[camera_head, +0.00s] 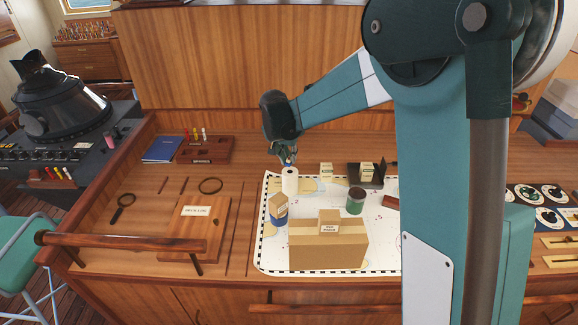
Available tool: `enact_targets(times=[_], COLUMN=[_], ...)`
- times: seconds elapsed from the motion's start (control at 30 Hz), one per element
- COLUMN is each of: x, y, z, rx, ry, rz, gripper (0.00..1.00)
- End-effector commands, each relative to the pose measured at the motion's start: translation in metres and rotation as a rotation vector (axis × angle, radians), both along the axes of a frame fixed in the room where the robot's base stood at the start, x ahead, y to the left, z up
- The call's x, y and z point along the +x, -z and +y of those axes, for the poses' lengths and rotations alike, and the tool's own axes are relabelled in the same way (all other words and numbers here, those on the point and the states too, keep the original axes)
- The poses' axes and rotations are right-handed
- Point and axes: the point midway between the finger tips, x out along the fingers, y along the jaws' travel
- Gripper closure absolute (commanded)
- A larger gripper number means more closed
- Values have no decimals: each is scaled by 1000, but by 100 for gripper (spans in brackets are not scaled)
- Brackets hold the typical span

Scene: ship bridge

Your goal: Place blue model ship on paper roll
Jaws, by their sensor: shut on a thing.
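My gripper (287,156) points down at the far left of the chart, right above the paper roll. It is shut on a small blue thing, which seems to be the blue model ship (289,164); the fingers hide most of it. The white paper roll (290,184) stands upright on the chart, its round top with the dark core hole partly visible. The blue thing is just over the roll's top. I cannot tell whether they touch.
The chart (272,258) holds a large cardboard box (328,254) with a small box on it, a green can (355,201) and a blue container with a carton (279,206). A dark stand (378,173) is behind. A wooden box lid (196,240) and magnifiers lie left.

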Motion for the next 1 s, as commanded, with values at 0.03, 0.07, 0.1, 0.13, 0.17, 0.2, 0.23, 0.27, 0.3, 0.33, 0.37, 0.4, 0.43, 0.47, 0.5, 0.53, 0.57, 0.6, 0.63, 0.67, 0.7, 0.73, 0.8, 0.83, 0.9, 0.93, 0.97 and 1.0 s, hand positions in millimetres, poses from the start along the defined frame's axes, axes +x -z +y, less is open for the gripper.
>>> enact_targets(times=[0.03, 0.07, 0.1, 0.13, 0.17, 0.2, 0.23, 0.27, 0.3, 0.33, 0.37, 0.4, 0.43, 0.47, 0.5, 0.53, 0.57, 0.6, 0.63, 0.67, 0.7, 0.73, 0.8, 0.83, 0.9, 0.93, 0.97, 1.0], x=[0, 0, 0, 0, 0, 0, 0, 0, 0, 0, 0, 0, 0, 1, 1, 1, 0, 0, 0, 0, 1, 1, 0, 0, 0, 0, 0, 0], y=[2, 3, 4, 4, 4, 4, 4, 3, 3, 4, 4, 5, 6, 8, 11, 13, 16, 21, 24, 28, 32, 36, 41, 43, 45, 45, 45, 45], z=[0, 0, 0, 0, 0, 0, 0, 0, 0, 0, 0, 0, 0, 0, 0, 0, 0, 0, 0, 0, 0, 0, 0, 0, 0, 0, 0, 0], rx=[0, 0, 0, 0, 0, 0, 0, 0, 0, 0, 0, 0, 0, 0, 0, 0, 0, 0, 0, 0, 0, 0, 0, 0, 0, 0, 0, 0], ry=[0, 0, 0, 0, 0, 0, 0, 0, 0, 0, 0, 0, 0, 0, 0, 0, 0, 0, 0, 0, 0, 0, 0, 0, 0, 0, 0, 0], rz=[0, 0, 0, 0, 0, 0, 0, 0, 0, 0, 0, 0, 0, 0, 0, 0, 0, 0, 0, 0, 0, 0, 0, 0, 0, 0, 0, 0], gripper=[94, 94, 94, 94, 94, 94, 94, 94, 94, 94, 94, 94, 94, 94, 94, 94, 94, 94, 94, 94, 94, 94, 94, 94, 94, 94, 94, 94])
